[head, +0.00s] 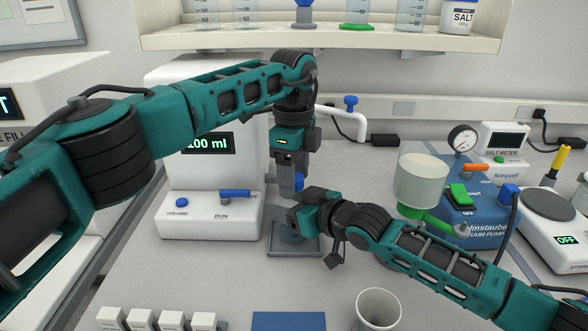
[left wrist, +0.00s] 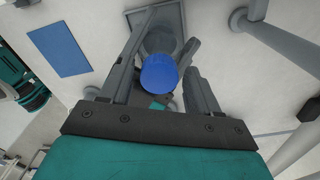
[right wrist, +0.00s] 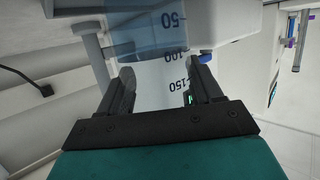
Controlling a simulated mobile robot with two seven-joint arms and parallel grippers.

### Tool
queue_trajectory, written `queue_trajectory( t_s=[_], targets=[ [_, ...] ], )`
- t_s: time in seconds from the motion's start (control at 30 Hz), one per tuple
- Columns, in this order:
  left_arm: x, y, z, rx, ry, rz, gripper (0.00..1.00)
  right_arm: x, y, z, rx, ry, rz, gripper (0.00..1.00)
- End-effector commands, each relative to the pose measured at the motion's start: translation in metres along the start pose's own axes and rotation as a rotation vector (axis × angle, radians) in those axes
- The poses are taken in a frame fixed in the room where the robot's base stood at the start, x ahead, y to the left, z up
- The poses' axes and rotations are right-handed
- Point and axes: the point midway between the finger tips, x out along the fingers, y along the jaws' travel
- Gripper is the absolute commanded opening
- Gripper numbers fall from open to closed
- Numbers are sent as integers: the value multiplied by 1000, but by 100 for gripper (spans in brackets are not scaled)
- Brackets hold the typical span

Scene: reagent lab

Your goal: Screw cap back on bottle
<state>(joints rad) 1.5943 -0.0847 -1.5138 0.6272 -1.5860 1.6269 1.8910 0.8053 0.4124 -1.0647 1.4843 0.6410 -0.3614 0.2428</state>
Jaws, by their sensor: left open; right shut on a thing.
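A clear bottle with printed volume marks stands on the square grey plate (head: 270,251) of the filling machine. In the right wrist view the bottle (right wrist: 160,75) lies between the fingers of my right gripper (right wrist: 162,80), which is shut on it. In the head view that gripper (head: 277,207) hides much of the bottle. The blue cap (left wrist: 158,73) is at the bottle's top, and a sliver of the cap (head: 299,181) shows in the head view. My left gripper (left wrist: 165,50) points down from above, open, with its fingers either side of the cap. I cannot tell whether the cap is seated.
The white filling machine (head: 170,205) reading 100 ml stands right behind. A vacuum pump (head: 470,215) with a filter funnel (head: 421,180) is at the right. A white cup (head: 378,308) and a blue mat (head: 288,321) are at the front.

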Motion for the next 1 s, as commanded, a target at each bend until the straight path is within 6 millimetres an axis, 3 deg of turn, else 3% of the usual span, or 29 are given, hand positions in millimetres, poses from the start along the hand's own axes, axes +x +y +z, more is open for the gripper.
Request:
queue_trajectory(
  t_s=[0.07, 0.63, 0.83, 1.0],
  targets=[
    [0, 0, 0, 0, 0, 0, 61, 0, 0, -1, 0, 2, 0, 0],
    [-1, 0, 0, 0, -1, -2, 6, 0, -1, -1, -1, 2, -1, 0],
    [-1, 0, 0, 73, -1, -2, 4, 0, -1, -1, -1, 2, -2, 0],
    [-1, 0, 1, 353, -3, 0, 4, 0, -1, -1, -2, 2, -3, 0]
  ],
)
